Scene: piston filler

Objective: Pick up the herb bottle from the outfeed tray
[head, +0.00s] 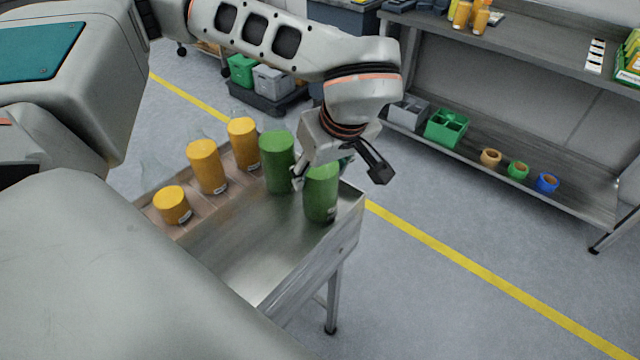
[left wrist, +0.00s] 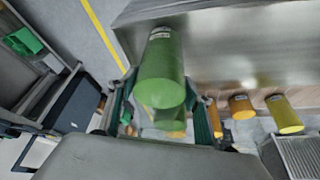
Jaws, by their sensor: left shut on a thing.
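Two green bottles, the herb bottles by their colour, show at the outfeed tray (head: 255,270). One green bottle (head: 322,196) is near the tray's right end, and my left gripper (head: 338,178) is shut on its upper part from above. In the left wrist view this held bottle (left wrist: 162,68) fills the space between the two fingers. I cannot tell whether its base touches the tray. The other green bottle (head: 277,163) stands upright on the tray just left of the gripper. My right gripper is not in view.
Amber bottles stand in a row farther left, the closest to the green one being an amber bottle (head: 243,145). A steel shelf (head: 520,165) with a green crate (head: 447,127) and coloured rings stands at the right. Floor between tray and shelf is clear.

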